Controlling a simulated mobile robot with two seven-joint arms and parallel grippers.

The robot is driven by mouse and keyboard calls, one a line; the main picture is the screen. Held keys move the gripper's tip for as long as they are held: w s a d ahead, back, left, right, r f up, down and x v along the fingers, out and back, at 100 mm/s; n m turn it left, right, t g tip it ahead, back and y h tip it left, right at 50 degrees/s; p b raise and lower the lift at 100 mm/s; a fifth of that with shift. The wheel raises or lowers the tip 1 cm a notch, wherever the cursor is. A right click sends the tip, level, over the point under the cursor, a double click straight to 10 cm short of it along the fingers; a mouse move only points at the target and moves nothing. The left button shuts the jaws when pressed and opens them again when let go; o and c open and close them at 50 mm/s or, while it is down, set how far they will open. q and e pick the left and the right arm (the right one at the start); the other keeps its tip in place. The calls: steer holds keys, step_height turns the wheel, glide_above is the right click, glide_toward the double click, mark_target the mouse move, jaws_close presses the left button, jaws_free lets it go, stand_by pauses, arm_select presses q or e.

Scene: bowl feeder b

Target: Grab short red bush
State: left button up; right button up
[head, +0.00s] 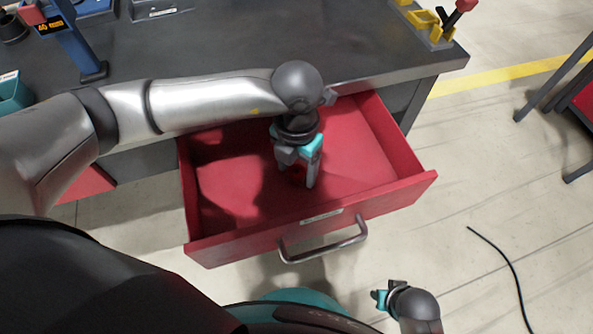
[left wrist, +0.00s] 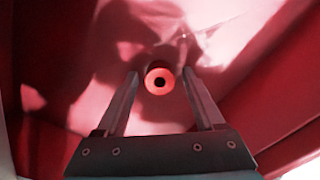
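The short red bush (left wrist: 160,72) shows in the left wrist view as a small bright red ring with a dark central hole. It stands on the floor of the open red drawer (head: 365,155). My left gripper (head: 299,184) reaches down into the drawer from above. In the left wrist view its two fingers (left wrist: 160,74) are apart, with the bush between their tips and a visible gap on each side. In the head view the bush is mostly hidden by the fingers. My right gripper (head: 381,298) is at the lower right, outside the drawer; its fingers are too small to judge.
The drawer walls surround my left gripper, and a metal handle (head: 325,247) is on its front. The grey workbench top (head: 230,45) lies behind, with a blue stand (head: 80,45) and a yellow fixture (head: 425,20). A black cable (head: 510,265) lies on the floor at right.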

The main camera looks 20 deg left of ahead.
arm_select(q)
jaws_close()
stand_by(0.3)
stand_by(0.3)
